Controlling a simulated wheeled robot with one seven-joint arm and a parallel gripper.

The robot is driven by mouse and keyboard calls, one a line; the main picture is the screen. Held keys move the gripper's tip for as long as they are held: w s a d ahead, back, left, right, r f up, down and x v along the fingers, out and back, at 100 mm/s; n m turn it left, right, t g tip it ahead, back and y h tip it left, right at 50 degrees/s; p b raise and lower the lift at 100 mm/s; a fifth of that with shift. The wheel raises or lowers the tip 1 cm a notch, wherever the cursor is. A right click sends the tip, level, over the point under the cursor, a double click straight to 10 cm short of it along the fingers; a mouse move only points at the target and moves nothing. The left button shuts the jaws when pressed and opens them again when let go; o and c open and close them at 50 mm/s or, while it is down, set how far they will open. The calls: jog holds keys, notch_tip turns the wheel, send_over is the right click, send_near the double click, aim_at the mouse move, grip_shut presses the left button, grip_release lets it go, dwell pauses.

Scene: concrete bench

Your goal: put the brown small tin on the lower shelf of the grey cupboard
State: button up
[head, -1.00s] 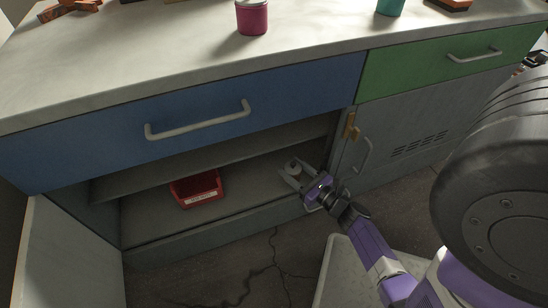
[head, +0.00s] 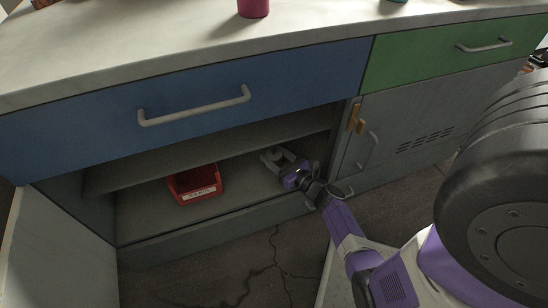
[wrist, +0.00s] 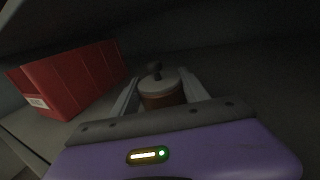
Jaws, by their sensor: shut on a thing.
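The brown small tin (wrist: 163,101) has a pale grey lid with a dark knob and looks upright in the wrist view. My gripper (wrist: 160,94) is shut on it, one finger on each side. In the head view my gripper (head: 279,158) is inside the open grey cupboard (head: 200,236), at the right end of the lower shelf (head: 243,190), below the upper shelf (head: 215,151). The tin is hard to make out there. I cannot tell whether its base touches the shelf.
A red bin (head: 195,184) with a white label stands on the lower shelf left of my gripper; it also shows in the wrist view (wrist: 75,80). The open door (head: 45,255) is at left. A closed grey door (head: 420,135) is at right. Shelf between bin and gripper is clear.

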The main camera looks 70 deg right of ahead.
jog(key=shift+r, duration=0.1)
jog(key=o, duration=1.5)
jog(key=shift+o, duration=0.2)
